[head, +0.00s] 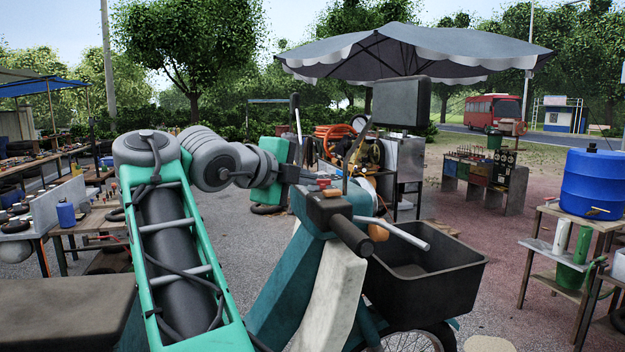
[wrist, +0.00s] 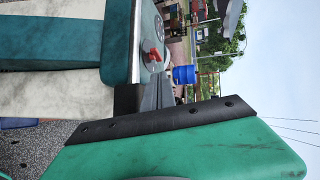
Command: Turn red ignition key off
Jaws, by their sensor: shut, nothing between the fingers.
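The red ignition key (wrist: 153,56) stands on a metal dash panel (wrist: 147,25) in the wrist view, close to a round dial. In the head view a small red spot (head: 323,184) shows at the teal handlebar column, probably the same key. My gripper (head: 309,176) is beside the top of that column in the head view, at the end of my outstretched arm. In the wrist view its dark fingers (wrist: 150,96) are shut and empty, a short way below the key in the picture. I see no contact with the key. The exact key angle is hard to tell.
The handlebar with a dark grip (head: 350,236) and a black cargo bin (head: 425,275) lie right of the column. A seat (head: 65,312) is at lower left. A blue barrel (head: 592,185) stands on a shelf at right. Cluttered tables stand at left.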

